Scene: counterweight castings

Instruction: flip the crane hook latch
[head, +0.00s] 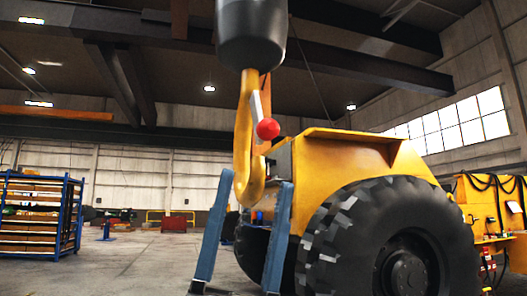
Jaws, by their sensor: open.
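The yellow crane hook (243,140) hangs from a dark rounded block (250,35) at the top middle of the head view. Its bend is at the bottom, between two blue posts in the picture. The latch (256,112) looks like a thin light-grey bar running along the hook's opening. A red ball knob (268,129) sits at its right side. I cannot tell from this angle whether the latch closes the opening. My gripper is not in view.
Two slanted blue posts (211,235) stand around the hook's lower end. A yellow machine (340,165) with a large black tyre (395,245) is close on the right. A blue rack (40,215) stands far left. Floor (130,260) at left is clear.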

